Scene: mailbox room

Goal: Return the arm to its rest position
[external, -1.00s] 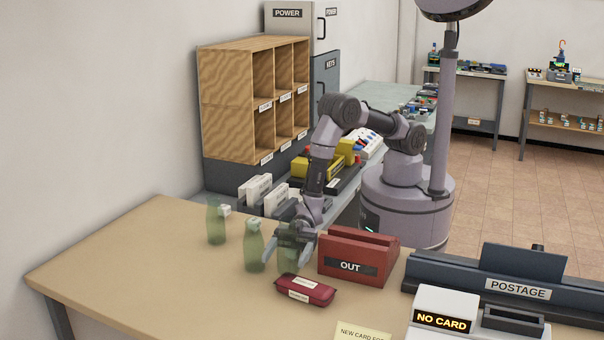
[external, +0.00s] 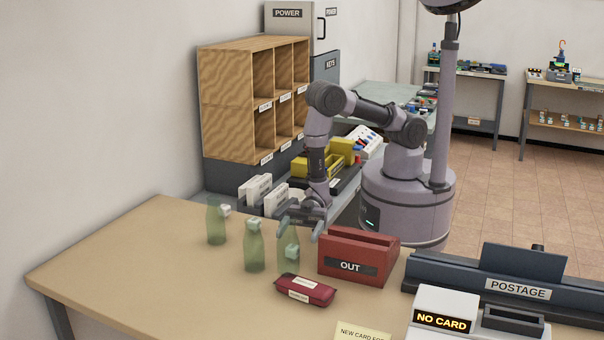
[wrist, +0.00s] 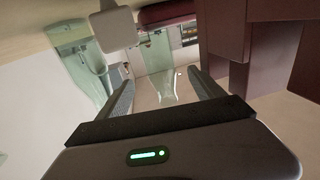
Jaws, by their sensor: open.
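My gripper (external: 301,230) is open, with its fingers apart at the back edge of the tan table (external: 160,250). It is at the top of the rightmost of three translucent green bottles (external: 289,262); contact cannot be told. In the wrist view, my two fingers (wrist: 163,88) spread with nothing clasped between them, and a green bottle (wrist: 157,62) shows beyond the gap. My arm is bent, with its elbow high and its forearm hanging down.
The red OUT box (external: 358,258) stands close right of my gripper. A dark red pouch (external: 305,291) lies in front. Other green bottles (external: 215,228) (external: 254,252) stand left. Wooden pigeonholes (external: 230,100) are behind left, and the postage scale (external: 520,280) is at right.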

